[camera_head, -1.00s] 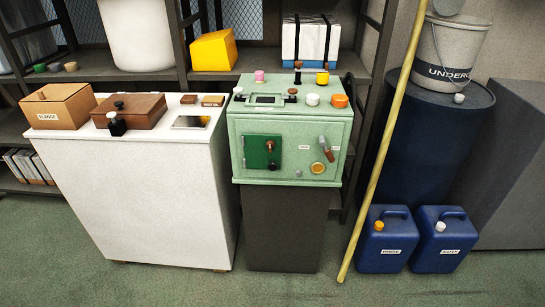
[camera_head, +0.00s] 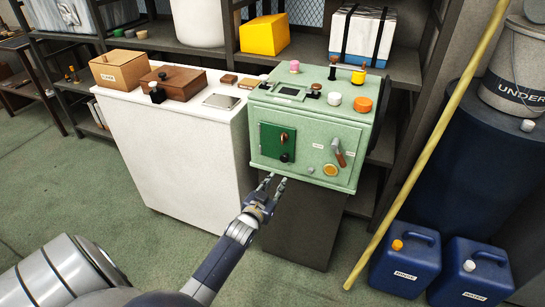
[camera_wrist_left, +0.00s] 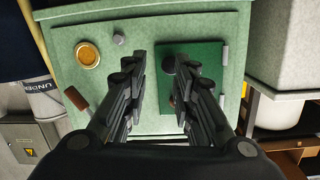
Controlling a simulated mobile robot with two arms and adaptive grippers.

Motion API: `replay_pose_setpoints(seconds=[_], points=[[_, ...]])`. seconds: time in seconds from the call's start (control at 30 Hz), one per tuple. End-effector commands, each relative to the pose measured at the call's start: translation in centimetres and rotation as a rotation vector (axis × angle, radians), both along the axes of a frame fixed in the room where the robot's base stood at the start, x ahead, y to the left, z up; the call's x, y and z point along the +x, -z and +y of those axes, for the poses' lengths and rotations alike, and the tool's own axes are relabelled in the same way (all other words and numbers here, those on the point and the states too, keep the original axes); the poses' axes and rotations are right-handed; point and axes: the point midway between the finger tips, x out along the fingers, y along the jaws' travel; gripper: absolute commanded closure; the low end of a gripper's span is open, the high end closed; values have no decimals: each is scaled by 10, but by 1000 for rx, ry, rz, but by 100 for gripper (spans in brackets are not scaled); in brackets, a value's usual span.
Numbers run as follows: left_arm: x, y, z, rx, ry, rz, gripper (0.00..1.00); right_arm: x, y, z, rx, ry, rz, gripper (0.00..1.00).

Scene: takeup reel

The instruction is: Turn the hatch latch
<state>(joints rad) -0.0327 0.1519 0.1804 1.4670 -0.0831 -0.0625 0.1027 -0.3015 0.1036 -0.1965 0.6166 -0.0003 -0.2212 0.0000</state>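The light green machine (camera_head: 315,125) stands on a dark pedestal. A dark green hatch (camera_head: 277,143) is on the left of its front and looks closed. A small brown-and-dark latch knob (camera_head: 284,137) sits on the hatch, with a black knob (camera_head: 285,158) below it. My left gripper (camera_head: 271,180) is just below and in front of the hatch, with its fingers apart and empty. In the left wrist view, the open fingers (camera_wrist_left: 160,70) point at the machine front, and the hatch (camera_wrist_left: 205,65) is partly hidden behind one finger. My right gripper is not in view.
A lever with a brown grip (camera_head: 339,152) and a yellow round button (camera_head: 330,170) are right of the hatch. A white cabinet (camera_head: 180,150) stands close on the left. A yellow pole (camera_head: 430,140) and blue canisters (camera_head: 405,262) stand on the right. The floor in front is open.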

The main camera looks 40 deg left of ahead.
Motion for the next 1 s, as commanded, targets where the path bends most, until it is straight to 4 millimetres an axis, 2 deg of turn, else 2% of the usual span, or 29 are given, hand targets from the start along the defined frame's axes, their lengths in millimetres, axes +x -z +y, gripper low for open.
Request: replay_pose_setpoints(seconds=[0.03,0.1,0.2,0.27,0.47,0.7,1.0], points=[[6,-28,7,11,-9,-50,74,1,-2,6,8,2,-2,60],[11,-56,13,21,-16,-100,74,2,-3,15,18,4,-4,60],[14,-80,19,30,-24,-146,74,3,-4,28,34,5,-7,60],[15,-87,20,34,-25,-161,74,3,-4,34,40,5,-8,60],[27,-89,23,34,-26,-169,74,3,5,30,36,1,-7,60],[54,-87,30,34,-25,-168,74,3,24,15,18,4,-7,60],[89,-86,38,34,-25,-168,74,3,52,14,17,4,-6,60]])
